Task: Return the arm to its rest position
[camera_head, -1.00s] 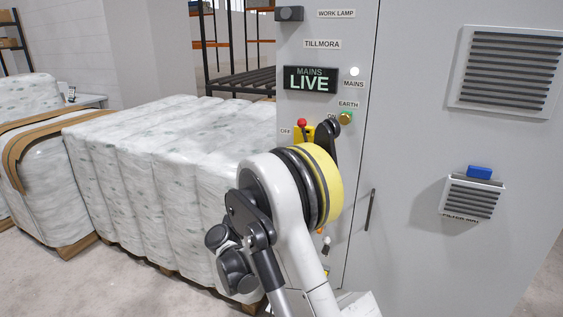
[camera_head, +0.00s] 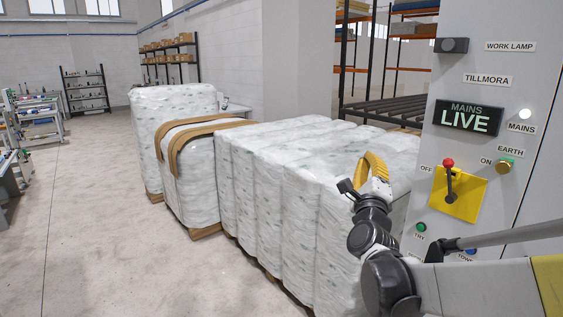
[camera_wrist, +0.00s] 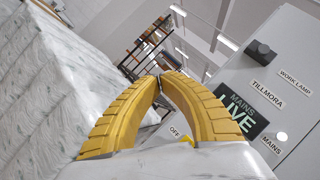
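My gripper (camera_head: 372,165) has yellow ribbed fingers. In the head view it is in front of the wrapped white bales, left of the grey cabinet (camera_head: 473,22) and clear of the switch. In the wrist view its fingers (camera_wrist: 159,78) arch together and meet at the tips, with nothing seen between them. My arm reaches in from the lower right, across the cabinet's lower front.
The wrapped bales (camera_head: 330,165) stand close behind my gripper. The cabinet has a red-knobbed lever (camera_head: 449,164) on a yellow plate (camera_head: 470,200) and a lit "MAINS LIVE" sign (camera_head: 468,118). A brown strap (camera_head: 190,135) lies over a bale. Open floor (camera_head: 110,230) lies left.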

